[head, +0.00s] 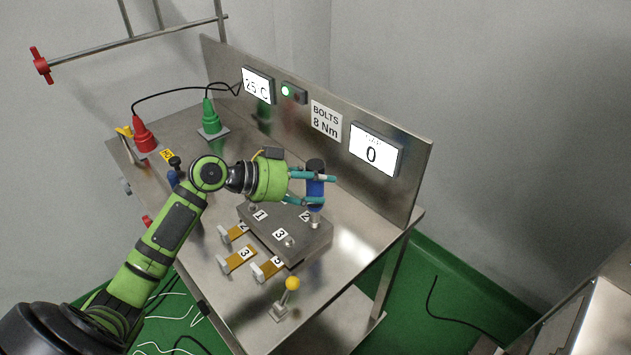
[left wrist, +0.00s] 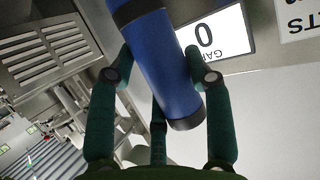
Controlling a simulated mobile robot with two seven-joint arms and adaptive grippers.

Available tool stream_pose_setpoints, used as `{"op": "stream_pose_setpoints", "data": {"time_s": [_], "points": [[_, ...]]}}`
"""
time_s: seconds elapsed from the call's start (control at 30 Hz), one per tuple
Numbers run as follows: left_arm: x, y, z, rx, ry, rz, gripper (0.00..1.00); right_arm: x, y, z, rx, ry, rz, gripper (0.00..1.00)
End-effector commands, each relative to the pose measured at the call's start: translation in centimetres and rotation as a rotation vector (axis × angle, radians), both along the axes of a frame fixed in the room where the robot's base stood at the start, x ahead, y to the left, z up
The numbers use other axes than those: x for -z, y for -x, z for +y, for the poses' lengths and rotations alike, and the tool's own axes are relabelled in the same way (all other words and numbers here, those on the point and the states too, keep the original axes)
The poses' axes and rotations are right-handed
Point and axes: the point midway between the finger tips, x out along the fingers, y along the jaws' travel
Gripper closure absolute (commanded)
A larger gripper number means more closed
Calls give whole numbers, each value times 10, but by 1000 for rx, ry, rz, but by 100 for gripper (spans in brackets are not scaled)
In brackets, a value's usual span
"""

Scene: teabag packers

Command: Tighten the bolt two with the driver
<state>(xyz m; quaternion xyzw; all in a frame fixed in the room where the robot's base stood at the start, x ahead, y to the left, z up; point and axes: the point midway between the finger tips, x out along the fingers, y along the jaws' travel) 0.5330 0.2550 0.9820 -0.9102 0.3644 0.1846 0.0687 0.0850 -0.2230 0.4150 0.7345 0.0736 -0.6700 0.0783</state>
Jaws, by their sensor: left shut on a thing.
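My left gripper (head: 312,187) is shut on the blue driver (head: 316,194), which has a black top and stands upright. The driver also shows in the left wrist view (left wrist: 166,62), between my green fingers (left wrist: 160,80). Its lower end is at or just above bolt two (head: 315,222), beside the label "2"; I cannot tell whether they touch. The grey block (head: 265,235) on the bench carries labels 1, 2 and 3. Bolt three (head: 290,242) stands at the front of the block, and bolt one (head: 252,207) is near the label "1". My right gripper is not in view.
A display (head: 374,153) reading 0 and a sign (head: 326,121) "BOLTS 8 Nm" are on the back panel. Orange-brown tabs (head: 238,259) lie before the block. A yellow-knobbed lever (head: 292,284) stands at the front. Red (head: 144,135) and green (head: 211,118) cones stand at left.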

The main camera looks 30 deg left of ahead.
Motion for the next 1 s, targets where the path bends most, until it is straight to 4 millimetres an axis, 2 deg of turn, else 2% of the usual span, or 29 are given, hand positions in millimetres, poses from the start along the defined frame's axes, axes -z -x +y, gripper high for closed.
{"op": "stream_pose_setpoints", "data": {"time_s": [0.63,1.0], "points": [[-46,-1,1,-2,2,-11,89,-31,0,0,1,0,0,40],[-49,-1,0,-2,3,-12,89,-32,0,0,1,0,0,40]]}}
